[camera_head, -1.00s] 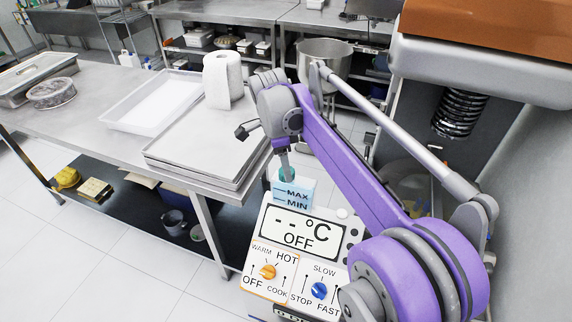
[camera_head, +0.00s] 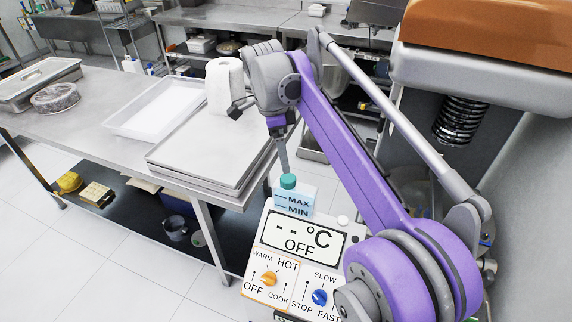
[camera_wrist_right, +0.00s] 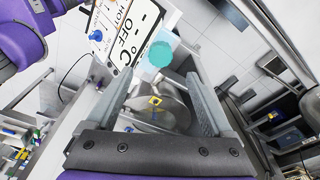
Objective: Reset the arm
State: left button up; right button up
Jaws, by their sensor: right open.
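My purple right arm crosses the head view from the lower right. Its gripper (camera_head: 283,160) points down above a small light-blue bottle (camera_head: 293,200) with a teal cap, marked MAX and MIN. The bottle stands behind the mixer control panel (camera_head: 300,245), which reads "--°C OFF" and has an orange and a blue knob. In the right wrist view, the two fingers of my right gripper (camera_wrist_right: 158,82) are spread apart with nothing between them. The teal cap (camera_wrist_right: 160,53) lies beyond the fingertips, apart from them. My left gripper is not in view.
A steel table on the left carries stacked trays (camera_head: 205,165), a white tray (camera_head: 150,118) and a paper roll (camera_head: 224,85). The mixer head (camera_head: 490,80) with its coiled spring (camera_head: 460,124) is close on the right. The floor at the lower left is clear.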

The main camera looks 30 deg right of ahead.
jog(key=shift+w+a+r, duration=0.1)
jog(key=shift+a+r, duration=0.05)
jog(key=shift+r, duration=0.7)
jog(key=shift+a+r, duration=0.1)
jog(key=shift+r, duration=0.75)
jog(key=s+a+f+n+t, duration=0.3)
jog(key=s+a+f+n, duration=0.1)
jog(key=s+f+n, duration=0.5)
jog(key=s+a+f+n+t+y, duration=0.1)
jog(key=s+a+f+n+t, duration=0.2)
jog(key=s+f+n, duration=0.6)
notch_tip(320, 180, down, 4)
jog(key=a+n, duration=0.1)
jog(key=n, duration=0.3)
jog(key=shift+s+a+t+y, duration=0.25)
jog(key=shift+t+y, duration=0.05)
jog(key=shift+t, duration=0.1)
